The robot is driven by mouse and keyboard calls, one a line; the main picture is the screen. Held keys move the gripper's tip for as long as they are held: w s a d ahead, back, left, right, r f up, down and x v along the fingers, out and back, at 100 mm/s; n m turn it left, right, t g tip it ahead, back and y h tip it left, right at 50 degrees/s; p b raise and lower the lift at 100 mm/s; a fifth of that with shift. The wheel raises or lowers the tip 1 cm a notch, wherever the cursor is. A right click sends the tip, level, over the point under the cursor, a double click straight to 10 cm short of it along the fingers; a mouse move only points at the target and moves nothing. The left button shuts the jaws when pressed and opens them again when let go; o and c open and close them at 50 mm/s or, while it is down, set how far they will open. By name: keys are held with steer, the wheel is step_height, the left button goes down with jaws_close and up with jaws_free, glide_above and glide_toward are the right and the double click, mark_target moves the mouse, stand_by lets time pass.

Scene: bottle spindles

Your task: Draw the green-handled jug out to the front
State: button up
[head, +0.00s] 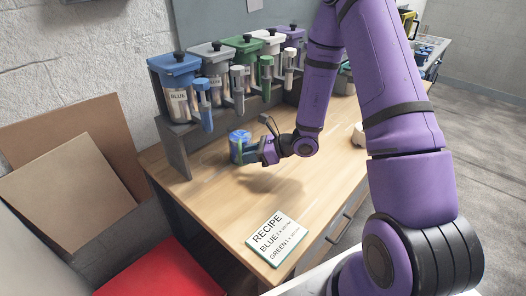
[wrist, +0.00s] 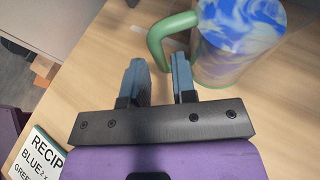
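The green-handled jug (head: 237,148) is on the wooden table in front of the bottle rack, with blue-and-white marbled colour inside. In the wrist view the jug (wrist: 238,40) is at the upper right, its top cut off by the frame. Its green handle (wrist: 157,38) points left. My gripper (head: 264,153) is at the jug's right side in the head view. In the wrist view my gripper (wrist: 160,75) has its two fingers apart, with the lower part of the handle at the gap between the fingertips. I cannot tell if either finger touches it.
A rack (head: 176,150) holds several bottles with coloured caps and dispensers behind the jug. A recipe card (head: 276,238) lies near the table's front edge and names blue and green. The tabletop (head: 225,200) between card and jug is clear. A red surface (head: 160,280) is at lower left.

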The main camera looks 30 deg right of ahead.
mark_target(241, 165)
steer(key=shift+x, duration=1.75)
jaws_close()
